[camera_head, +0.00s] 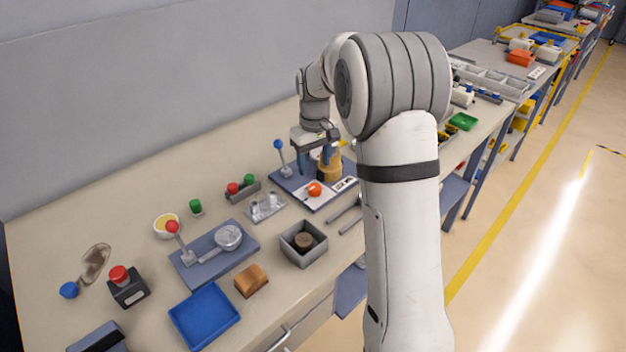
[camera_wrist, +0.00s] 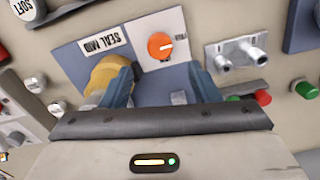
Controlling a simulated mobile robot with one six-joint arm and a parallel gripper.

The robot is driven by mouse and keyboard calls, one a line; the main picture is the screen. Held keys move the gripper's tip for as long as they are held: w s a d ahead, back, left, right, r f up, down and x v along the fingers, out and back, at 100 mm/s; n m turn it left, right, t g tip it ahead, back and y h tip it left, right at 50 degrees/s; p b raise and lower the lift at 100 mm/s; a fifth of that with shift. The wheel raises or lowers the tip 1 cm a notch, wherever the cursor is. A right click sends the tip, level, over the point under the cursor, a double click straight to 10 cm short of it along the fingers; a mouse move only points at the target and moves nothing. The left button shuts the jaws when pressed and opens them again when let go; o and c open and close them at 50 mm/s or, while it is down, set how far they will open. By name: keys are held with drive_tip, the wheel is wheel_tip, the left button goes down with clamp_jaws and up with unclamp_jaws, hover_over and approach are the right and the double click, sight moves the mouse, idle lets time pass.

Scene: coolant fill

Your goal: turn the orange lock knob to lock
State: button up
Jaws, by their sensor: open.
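The orange lock knob (camera_head: 314,188) sits on a white plate at the front of a blue-grey base on the bench. In the wrist view the knob (camera_wrist: 160,46) shows a white pointer mark, beyond and between the fingertips. My gripper (camera_wrist: 165,75) is open, and its blue fingers are apart from the knob. In the head view my gripper (camera_head: 330,158) hangs over the back of the base. A yellow-brown cylinder (camera_wrist: 110,75) stands by the left finger in the wrist view and partly hides behind it. A plate beside it reads "SEAL MID" (camera_wrist: 101,42).
A blue-ball lever (camera_head: 279,146) stands on the base's left. A metal fitting (camera_head: 265,207) and red and green buttons (camera_head: 241,187) are to the left. A grey box (camera_head: 303,243) stands in front. The bench front has some clear room.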

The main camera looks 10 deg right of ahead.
sight(314, 186)
wheel_tip(314, 186, down, 8)
drive_tip(key=shift+r+p, duration=0.1)
drive_tip(key=shift+p, duration=0.2)
drive_tip(key=shift+c, duration=0.2)
drive_tip(key=c, duration=1)
drive_tip(key=shift+o, duration=0.2)
